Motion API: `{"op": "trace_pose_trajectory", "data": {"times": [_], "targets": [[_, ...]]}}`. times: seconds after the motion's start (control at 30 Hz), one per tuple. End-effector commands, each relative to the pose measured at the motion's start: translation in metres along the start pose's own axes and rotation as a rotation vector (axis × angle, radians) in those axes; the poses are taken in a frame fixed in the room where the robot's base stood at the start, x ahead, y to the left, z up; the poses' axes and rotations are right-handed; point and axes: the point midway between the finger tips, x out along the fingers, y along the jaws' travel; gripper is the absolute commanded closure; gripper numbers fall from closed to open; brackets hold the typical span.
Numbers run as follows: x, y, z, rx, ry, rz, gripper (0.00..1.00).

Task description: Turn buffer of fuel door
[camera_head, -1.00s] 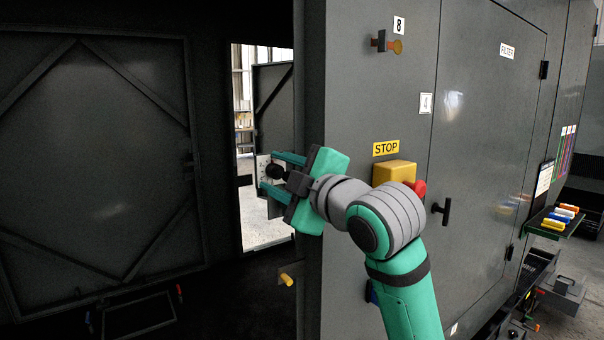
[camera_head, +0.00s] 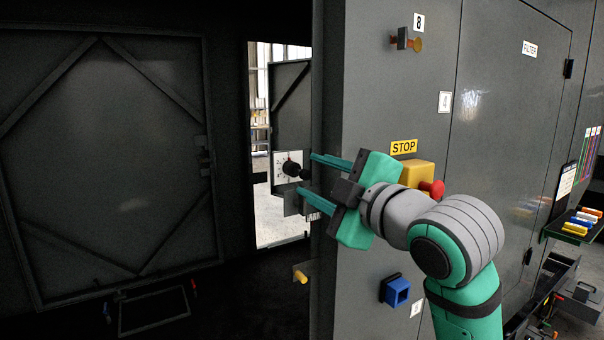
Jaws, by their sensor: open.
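My gripper (camera_head: 306,175) is open and empty, its two teal fingers pointing left. A round black knob (camera_head: 291,168) on a white dial plate (camera_head: 281,161) is just left of the fingertips and looks clear of them. Two small bracketed parts could be buffers: one with an orange tip (camera_head: 416,44) under the label 8, and one with a yellow tip (camera_head: 300,276) at the lower edge of the cabinet. No label naming a fuel door or its buffer is readable, so I cannot tell which part is meant.
A yellow STOP box with a red button (camera_head: 431,188) sits right behind my gripper. A blue square socket (camera_head: 397,291) juts out below. A large dark door (camera_head: 110,150) stands at the left. A lit gap (camera_head: 268,215) lies behind the knob.

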Motion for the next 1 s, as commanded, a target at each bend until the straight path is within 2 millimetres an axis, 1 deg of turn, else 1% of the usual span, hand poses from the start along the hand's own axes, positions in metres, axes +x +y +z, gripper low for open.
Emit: {"op": "trace_pose_trajectory", "data": {"times": [0.03,0.2,0.3,0.4,0.57,0.83,0.93,1.0], "targets": [[-0.012,0.002,0.004,0.000,-0.006,0.004,0.59],[-0.041,0.005,0.010,-0.001,-0.017,0.010,0.59],[-0.052,0.006,0.011,-0.001,-0.018,0.011,0.59],[-0.058,0.006,0.012,-0.001,-0.020,0.011,0.59],[-0.061,0.006,0.012,-0.001,-0.019,0.011,0.59],[-0.059,0.005,0.012,0.005,-0.015,0.012,0.59],[-0.056,-0.001,0.019,0.040,-0.008,0.024,0.59],[-0.051,-0.008,0.028,0.087,0.000,0.043,0.59]]}}
